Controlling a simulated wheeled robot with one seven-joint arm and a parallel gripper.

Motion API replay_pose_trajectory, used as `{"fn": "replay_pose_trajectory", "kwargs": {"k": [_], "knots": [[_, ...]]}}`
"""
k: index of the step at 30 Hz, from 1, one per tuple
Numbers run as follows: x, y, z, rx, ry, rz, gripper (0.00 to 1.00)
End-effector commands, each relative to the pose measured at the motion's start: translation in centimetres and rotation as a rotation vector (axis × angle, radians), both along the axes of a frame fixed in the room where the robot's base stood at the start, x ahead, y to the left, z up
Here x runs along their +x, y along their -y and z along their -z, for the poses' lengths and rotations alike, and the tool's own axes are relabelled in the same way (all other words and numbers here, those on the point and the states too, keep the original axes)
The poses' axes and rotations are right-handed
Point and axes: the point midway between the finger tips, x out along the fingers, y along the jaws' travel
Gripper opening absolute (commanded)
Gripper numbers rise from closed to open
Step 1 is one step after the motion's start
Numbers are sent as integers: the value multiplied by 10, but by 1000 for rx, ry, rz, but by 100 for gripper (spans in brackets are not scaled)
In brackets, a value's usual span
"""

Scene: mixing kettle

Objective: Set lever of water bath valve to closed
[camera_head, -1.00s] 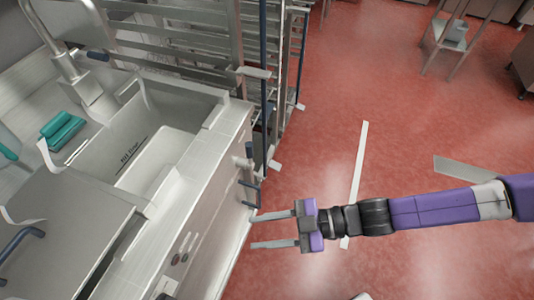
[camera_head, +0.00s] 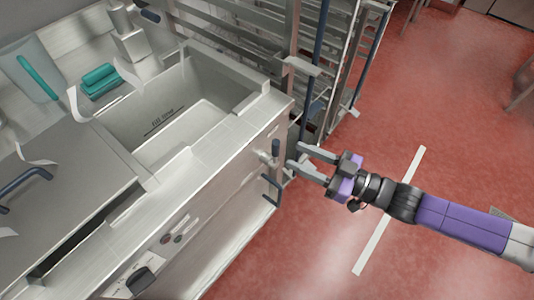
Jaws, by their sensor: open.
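The water bath (camera_head: 215,130) is a steel basin set in the counter, with a fill line marked on its inner wall. On its right front face, a short dark blue lever (camera_head: 275,149) stands roughly upright. A bent dark blue handle (camera_head: 270,191) sits just below it. I cannot tell for certain which of the two is the valve lever. My gripper (camera_head: 297,157) is open and empty, its two fingers pointing left at the upright lever. The fingertips appear close to the lever, with a small gap in the picture; the depth is unclear.
A steel rack (camera_head: 330,50) with blue upright bars stands just behind my gripper. A black knob (camera_head: 141,281) and small buttons are on the front panel. A teal object (camera_head: 100,82) lies on the counter. The red floor (camera_head: 450,150) at right is mostly clear.

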Motion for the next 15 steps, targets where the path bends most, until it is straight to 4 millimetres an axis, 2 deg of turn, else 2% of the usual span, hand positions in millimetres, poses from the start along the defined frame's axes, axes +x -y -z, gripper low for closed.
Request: {"fn": "replay_pose_trajectory", "kwargs": {"k": [15], "knots": [[24, -51, 2, 0, 0, -3, 41]]}}
